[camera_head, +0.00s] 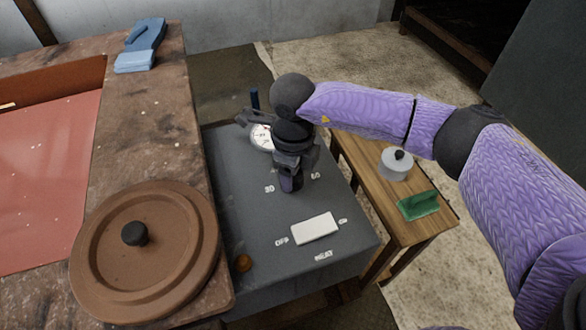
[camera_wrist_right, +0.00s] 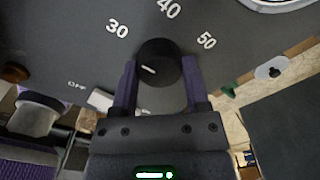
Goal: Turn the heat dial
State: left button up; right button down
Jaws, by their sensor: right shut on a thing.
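The heat dial (camera_wrist_right: 165,56) is a round black knob on the grey control panel (camera_head: 250,215). In the right wrist view it sits between the two fingers of my right gripper (camera_wrist_right: 160,82), which is shut on it. A short white mark shows on the left part of its face; I cannot tell an exact reading. White numbers 30 (camera_wrist_right: 117,28), 40 (camera_wrist_right: 168,9) and 50 (camera_wrist_right: 207,40) arc around it. In the head view my right gripper (camera_head: 291,184) points down at the panel and mostly hides the dial. My left gripper is not in view.
A white rocker switch (camera_head: 314,228) and an orange lamp (camera_head: 243,263) are on the panel's near part. A white gauge (camera_head: 262,137) is behind the gripper. A brown round lid (camera_head: 100,265) lies left.

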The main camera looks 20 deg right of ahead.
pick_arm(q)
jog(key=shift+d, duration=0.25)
pick_arm(e)
jog(key=shift+c, duration=0.4)
grip_release()
pick_arm(q)
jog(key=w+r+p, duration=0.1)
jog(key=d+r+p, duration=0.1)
jog(key=p, duration=0.1)
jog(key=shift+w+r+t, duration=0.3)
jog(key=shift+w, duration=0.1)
pick_arm(e)
notch_tip(320, 180, up, 10)
